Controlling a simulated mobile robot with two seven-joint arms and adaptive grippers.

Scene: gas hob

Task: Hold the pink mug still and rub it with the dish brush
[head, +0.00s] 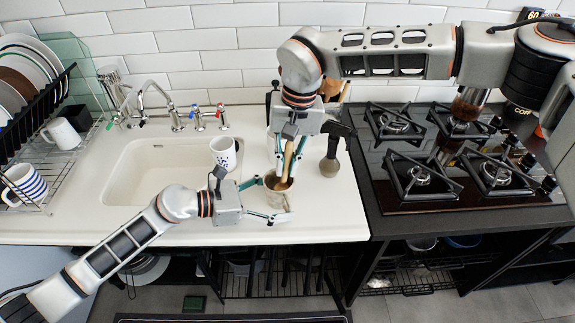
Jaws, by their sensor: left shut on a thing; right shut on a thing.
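My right gripper (290,160) comes down from above and is shut on the dish brush (288,163). The brush's wooden handle stands steeply, its lower end at the mug's mouth.
A spotted white mug (223,150) stands behind my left gripper, by the sink (150,180). The gas hob (450,160) is further right. A dish rack (40,160) with plates and mugs is at left.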

